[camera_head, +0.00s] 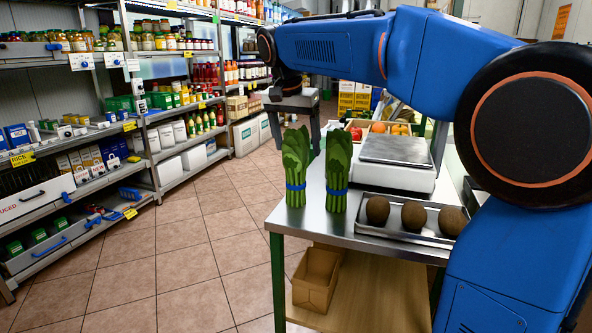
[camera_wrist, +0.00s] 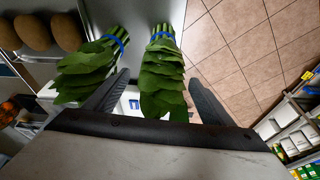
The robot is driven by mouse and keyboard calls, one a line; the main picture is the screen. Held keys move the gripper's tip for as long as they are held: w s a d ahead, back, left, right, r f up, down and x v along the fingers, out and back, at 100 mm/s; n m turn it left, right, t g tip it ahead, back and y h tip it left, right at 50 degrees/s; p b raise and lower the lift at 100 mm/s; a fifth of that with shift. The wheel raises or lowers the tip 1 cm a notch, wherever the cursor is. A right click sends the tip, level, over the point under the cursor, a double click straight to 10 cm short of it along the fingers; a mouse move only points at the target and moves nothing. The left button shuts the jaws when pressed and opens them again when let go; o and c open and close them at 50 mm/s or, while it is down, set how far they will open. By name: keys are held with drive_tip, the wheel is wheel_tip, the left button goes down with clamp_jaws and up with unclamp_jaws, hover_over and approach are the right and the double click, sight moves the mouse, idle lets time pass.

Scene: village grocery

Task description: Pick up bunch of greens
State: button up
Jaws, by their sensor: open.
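Two bunches of greens stand upright on the metal table, each tied with a blue band. In the head view, the left bunch (camera_head: 296,172) is near the table's left edge and the right bunch (camera_head: 338,172) is close beside it. My gripper (camera_head: 296,122) is open, fingers pointing down, at the leafy tops of the left bunch. In the wrist view, that bunch (camera_wrist: 162,78) shows between the spread fingers of my gripper (camera_wrist: 158,90), with visible gaps. The other bunch (camera_wrist: 92,62) lies just outside the left finger there.
A metal tray (camera_head: 440,240) with three brown round items stands at the table's front right. A scale (camera_head: 396,150) and a produce crate (camera_head: 362,124) are behind. Stocked shelves (camera_head: 165,140) line the left, with clear tiled floor (camera_head: 180,250) between.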

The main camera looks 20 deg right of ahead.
drive_tip(key=shift+x, duration=1.1)
drive_tip(key=c, duration=1.9)
drive_tip(key=shift+o, duration=0.2)
drive_tip(key=shift+r, duration=0.15)
